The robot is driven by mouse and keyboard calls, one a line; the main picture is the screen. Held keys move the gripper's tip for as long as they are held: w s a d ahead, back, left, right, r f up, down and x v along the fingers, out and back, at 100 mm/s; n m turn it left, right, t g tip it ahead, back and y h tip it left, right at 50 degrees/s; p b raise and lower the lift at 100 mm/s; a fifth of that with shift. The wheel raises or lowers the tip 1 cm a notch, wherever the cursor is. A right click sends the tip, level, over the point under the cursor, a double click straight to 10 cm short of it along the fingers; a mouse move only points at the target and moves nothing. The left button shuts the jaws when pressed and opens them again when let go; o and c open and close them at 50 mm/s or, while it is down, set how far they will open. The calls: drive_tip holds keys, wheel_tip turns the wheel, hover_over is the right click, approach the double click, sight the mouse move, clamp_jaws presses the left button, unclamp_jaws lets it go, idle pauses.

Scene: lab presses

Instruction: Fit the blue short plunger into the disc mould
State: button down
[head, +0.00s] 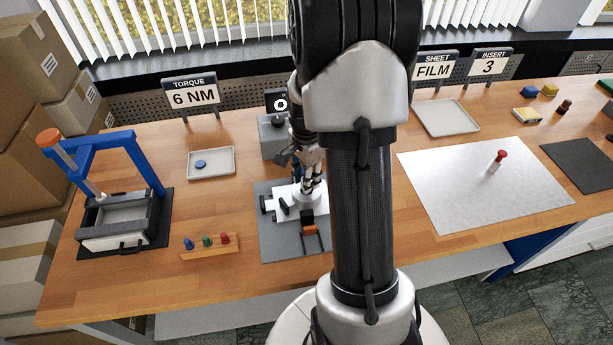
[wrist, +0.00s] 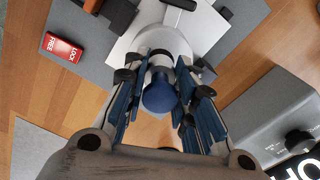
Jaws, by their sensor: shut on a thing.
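My gripper (wrist: 163,82) is shut on the blue plunger (wrist: 160,96), whose round blue head shows between the fingers in the wrist view. The round, pale disc mould (wrist: 152,40) lies just beyond the fingertips, on a white plate. In the head view my gripper (head: 311,178) is over the mould (head: 305,200), at the middle of the bench, partly hidden by my arm. The plunger's lower end is hidden, so I cannot tell whether it has entered the mould.
A grey box (head: 272,138) stands close behind the mould. A wooden rack (head: 212,248) with blue, green and red pieces is at left front, and a blue-framed press (head: 118,185) farther left. A red-topped piece (head: 497,160) stands on a white sheet (head: 450,190) at right.

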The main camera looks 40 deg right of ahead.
drive_tip(key=shift+f+b, duration=0.75)
drive_tip(key=shift+f, duration=0.35)
drive_tip(key=c, duration=1.2)
unclamp_jaws()
drive_tip(key=shift+c, duration=0.2)
wheel_tip(320, 180, up, 12)
